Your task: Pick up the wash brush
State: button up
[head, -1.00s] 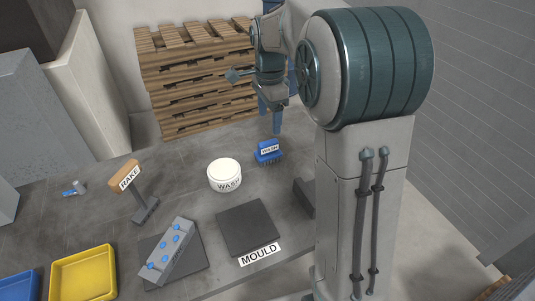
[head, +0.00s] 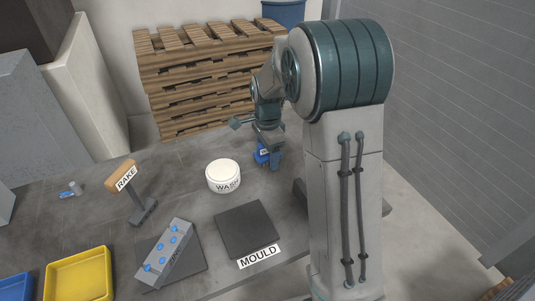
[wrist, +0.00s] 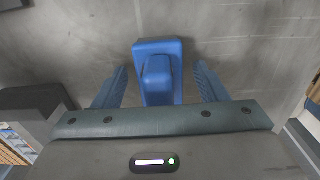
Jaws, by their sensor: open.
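The blue wash brush (wrist: 158,76) stands on the grey table, between the two blue fingers of my gripper (wrist: 162,88) in the wrist view. The fingers are open, with a gap on each side of the brush. In the head view my gripper (head: 271,160) is lowered over the brush (head: 261,154) and partly covers it. Only the brush's left part and a bit of its label show there.
A white tub labelled WASH (head: 223,176) stands left of the brush. A dark MOULD plate (head: 246,229), a grey block with blue knobs (head: 166,252), a rake (head: 134,190) and a yellow tray (head: 80,275) are further left and nearer. Stacked pallets (head: 200,80) stand behind.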

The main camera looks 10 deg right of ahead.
jog(key=c, duration=1.1)
jog(key=shift+w+r, duration=0.1)
jog(key=shift+r, duration=0.45)
jog(key=r, duration=0.3)
jog(key=shift+s+d+r, duration=0.3)
jog(key=shift+d+r, duration=0.05)
jog(key=shift+d, duration=0.05)
jog(key=s+d+r, duration=0.6)
jog(key=d, duration=0.2)
jog(key=shift+d+p, duration=0.3)
jog(key=shift+d, duration=0.1)
jog(key=shift+s+r, duration=0.1)
